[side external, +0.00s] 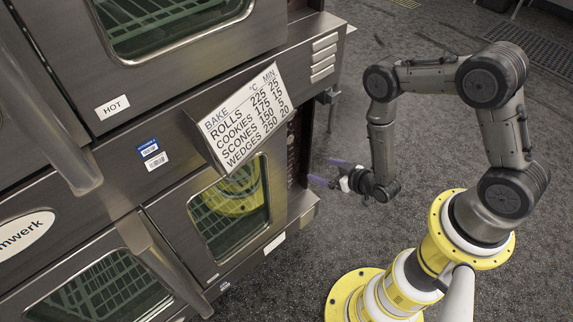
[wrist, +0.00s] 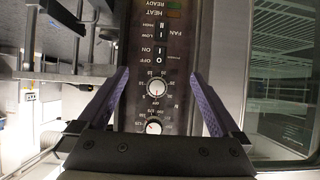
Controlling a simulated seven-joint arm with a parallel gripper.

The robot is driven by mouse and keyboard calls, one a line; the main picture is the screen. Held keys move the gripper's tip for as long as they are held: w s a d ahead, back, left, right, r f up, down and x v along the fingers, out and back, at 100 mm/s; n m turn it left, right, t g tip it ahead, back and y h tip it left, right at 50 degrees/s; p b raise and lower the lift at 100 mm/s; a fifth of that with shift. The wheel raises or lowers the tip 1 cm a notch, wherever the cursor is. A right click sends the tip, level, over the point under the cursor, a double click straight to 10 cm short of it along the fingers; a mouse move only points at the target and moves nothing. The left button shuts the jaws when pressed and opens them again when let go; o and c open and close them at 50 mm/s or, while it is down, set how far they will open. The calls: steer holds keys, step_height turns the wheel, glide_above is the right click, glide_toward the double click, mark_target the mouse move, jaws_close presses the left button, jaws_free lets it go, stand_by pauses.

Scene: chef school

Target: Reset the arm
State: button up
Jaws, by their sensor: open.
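My gripper (side external: 335,172) is at the end of my bent arm, to the right of the steel oven in the side external view. Its purple fingers point left toward the oven's right edge. In the wrist view my gripper (wrist: 162,95) has its two purple fingers wide apart with nothing between them. Behind the gap is the oven's control panel, with an upper dial (wrist: 156,87) and a lower dial (wrist: 154,126). The fingers appear apart from the panel, though the exact distance is hard to tell.
The stacked oven's lower door (side external: 230,205) is shut, and a door handle (side external: 165,262) sticks out. A baking chart (side external: 243,115) is on the oven front. An oven window (wrist: 285,90) shows at right in the wrist view. Grey floor (side external: 430,140) around my arm is open.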

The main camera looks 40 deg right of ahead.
steer(key=w+f, duration=0.8)
steer(key=shift+w+f, duration=0.35)
stand_by(0.6)
